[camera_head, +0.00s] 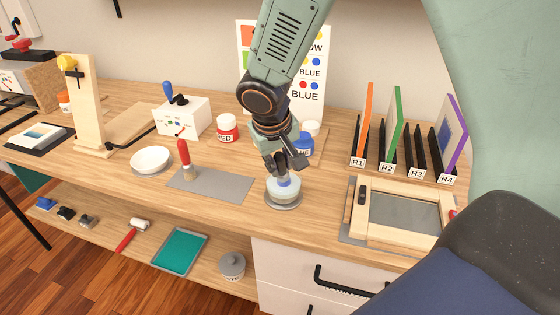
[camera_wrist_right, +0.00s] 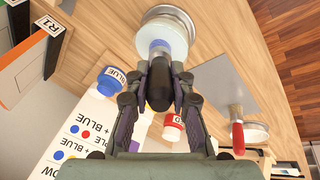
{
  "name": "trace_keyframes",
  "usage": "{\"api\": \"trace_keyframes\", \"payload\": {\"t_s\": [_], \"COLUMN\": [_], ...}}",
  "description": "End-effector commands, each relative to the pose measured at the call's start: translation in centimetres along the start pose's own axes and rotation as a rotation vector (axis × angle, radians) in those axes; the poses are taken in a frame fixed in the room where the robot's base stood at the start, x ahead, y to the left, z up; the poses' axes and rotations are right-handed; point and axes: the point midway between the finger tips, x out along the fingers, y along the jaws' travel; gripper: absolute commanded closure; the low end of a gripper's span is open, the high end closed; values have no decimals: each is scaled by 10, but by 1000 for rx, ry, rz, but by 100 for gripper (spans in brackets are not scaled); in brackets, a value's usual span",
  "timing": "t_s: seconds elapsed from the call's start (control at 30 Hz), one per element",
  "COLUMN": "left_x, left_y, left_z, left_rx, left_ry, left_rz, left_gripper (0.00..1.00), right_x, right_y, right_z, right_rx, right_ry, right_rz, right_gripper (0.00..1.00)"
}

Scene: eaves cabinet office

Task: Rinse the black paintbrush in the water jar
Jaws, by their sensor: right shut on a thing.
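The water jar (camera_head: 283,194) is a clear, pale round jar on a grey round base, near the front edge of the workbench. It also shows at the top of the right wrist view (camera_wrist_right: 178,32). My right gripper (camera_head: 285,165) is directly above the jar, shut on the black paintbrush (camera_wrist_right: 159,82). The brush's black handle shows between the fingers, and its blue lower part is at the jar's mouth. How deep the tip sits, and whether it touches the bottom, I cannot tell. My left gripper is not in view.
A wooden frame (camera_head: 366,196) and labelled racks (camera_head: 388,160) are to the right. A white bowl (camera_head: 151,160) is further left.

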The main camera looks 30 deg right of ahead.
Motion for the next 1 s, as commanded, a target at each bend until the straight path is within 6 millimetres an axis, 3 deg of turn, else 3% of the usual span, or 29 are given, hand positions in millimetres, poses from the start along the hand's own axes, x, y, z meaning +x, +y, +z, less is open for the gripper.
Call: {"api": "trace_keyframes", "payload": {"t_s": [1.0], "left_x": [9], "left_y": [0], "left_z": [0], "left_rx": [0], "left_ry": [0], "left_rz": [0], "left_gripper": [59], "right_x": [8], "right_y": [-2], "right_z": [2], "right_rx": [0], "right_ry": [0], "right_rz": [0], "right_gripper": [100]}}
